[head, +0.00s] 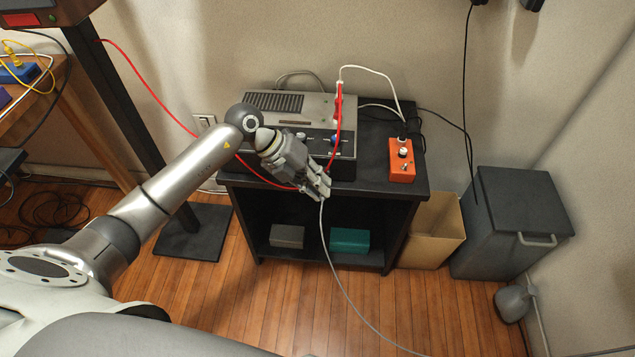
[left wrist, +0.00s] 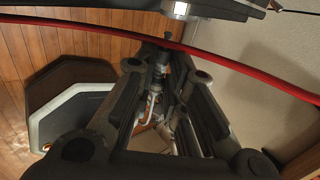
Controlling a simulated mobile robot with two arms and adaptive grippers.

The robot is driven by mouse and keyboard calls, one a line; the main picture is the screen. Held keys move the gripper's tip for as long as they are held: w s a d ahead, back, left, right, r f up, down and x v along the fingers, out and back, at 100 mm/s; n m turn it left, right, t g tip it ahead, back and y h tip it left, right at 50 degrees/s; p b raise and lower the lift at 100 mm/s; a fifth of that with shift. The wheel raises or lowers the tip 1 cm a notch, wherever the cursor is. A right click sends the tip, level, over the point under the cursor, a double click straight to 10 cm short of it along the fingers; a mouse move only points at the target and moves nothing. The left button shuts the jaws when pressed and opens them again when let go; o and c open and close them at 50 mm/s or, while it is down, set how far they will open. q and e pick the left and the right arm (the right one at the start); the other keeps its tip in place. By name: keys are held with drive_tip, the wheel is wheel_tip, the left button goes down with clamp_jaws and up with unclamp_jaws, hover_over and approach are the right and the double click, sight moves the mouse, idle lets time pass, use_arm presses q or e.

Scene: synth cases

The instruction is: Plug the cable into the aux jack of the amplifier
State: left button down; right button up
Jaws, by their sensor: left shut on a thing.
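The amplifier (head: 290,104) is a grey and black box on top of a black shelf unit. Its front is partly hidden by my left gripper (head: 325,190) and a red cable (left wrist: 240,68). I cannot make out the aux jack. My left gripper is at the shelf's front edge, in front of the amplifier. It is shut on the end of a grey cable (head: 342,285), which hangs down to the floor at the right. In the left wrist view a plug (left wrist: 157,78) shows between the fingers, below the red cable. My right gripper is not in view.
An orange box (head: 401,160) with cables stands right of the amplifier on the shelf unit (head: 375,195). The red cable runs close by my gripper. A grey bin (head: 510,230) and a cardboard box (head: 432,232) stand at the right. A black stand (head: 118,105) is at the left.

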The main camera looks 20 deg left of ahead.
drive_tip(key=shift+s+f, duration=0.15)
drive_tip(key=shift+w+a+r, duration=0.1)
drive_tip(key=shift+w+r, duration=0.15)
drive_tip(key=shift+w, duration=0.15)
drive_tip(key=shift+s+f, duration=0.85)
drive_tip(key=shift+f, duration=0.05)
use_arm(q)
drive_tip(key=shift+w, duration=0.1)
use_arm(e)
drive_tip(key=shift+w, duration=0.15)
use_arm(q)
drive_tip(key=shift+w+a, duration=0.1)
drive_tip(key=shift+w, duration=0.3)
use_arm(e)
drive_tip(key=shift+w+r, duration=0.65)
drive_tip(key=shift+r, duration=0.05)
use_arm(q)
drive_tip(key=shift+w+a, duration=0.2)
drive_tip(key=shift+w, duration=0.4)
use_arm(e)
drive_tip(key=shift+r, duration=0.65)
